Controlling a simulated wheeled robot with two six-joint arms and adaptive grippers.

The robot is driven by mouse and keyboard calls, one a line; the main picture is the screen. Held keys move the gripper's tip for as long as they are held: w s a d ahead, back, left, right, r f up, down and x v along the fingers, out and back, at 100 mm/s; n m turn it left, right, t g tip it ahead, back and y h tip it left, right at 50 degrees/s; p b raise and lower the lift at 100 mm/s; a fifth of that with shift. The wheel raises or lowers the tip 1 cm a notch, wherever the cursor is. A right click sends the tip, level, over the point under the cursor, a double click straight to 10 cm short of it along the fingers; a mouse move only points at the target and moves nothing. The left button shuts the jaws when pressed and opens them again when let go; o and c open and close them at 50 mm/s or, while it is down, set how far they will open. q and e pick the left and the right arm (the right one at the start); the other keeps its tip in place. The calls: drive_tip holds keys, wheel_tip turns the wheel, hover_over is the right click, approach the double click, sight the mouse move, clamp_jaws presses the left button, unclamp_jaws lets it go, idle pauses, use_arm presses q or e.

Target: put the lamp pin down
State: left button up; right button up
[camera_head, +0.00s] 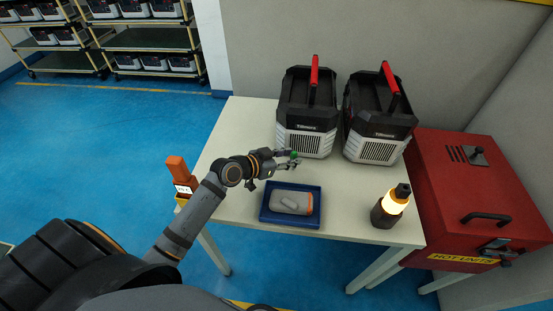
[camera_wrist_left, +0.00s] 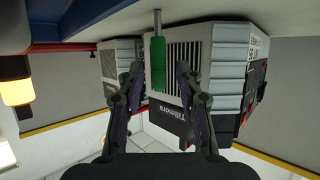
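The lamp pin (camera_head: 294,155) shows as a small green spot at my left gripper (camera_head: 291,161) in the head view, in front of the left black-and-grey unit. In the left wrist view, which is upside down, the pin (camera_wrist_left: 158,64) has a green body and a thin grey shaft pointing toward the table top. My left gripper (camera_wrist_left: 156,83) has its fingers on both sides of the green body, with a visible gap on each side. Whether the shaft's end touches the table is unclear. My right gripper is not in view.
A blue tray (camera_head: 264,216) holding a grey-and-orange item lies just in front of the gripper. Two units (camera_head: 306,115) (camera_head: 378,118) stand behind on the white table (camera_head: 236,124). A lit amber lamp (camera_head: 390,208) stands at the right, near a red box (camera_head: 468,190). An orange device (camera_head: 179,172) is at the left edge.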

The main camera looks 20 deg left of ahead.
use_arm(q)
drive_tip(key=p+v, duration=0.3)
drive_tip(key=v, duration=0.6)
drive_tip(key=shift+r, duration=0.15)
drive_tip(key=shift+s+a+r+p, duration=0.1)
drive_tip(key=shift+s+a+p, duration=0.1)
drive_tip(key=shift+s+p, duration=0.25)
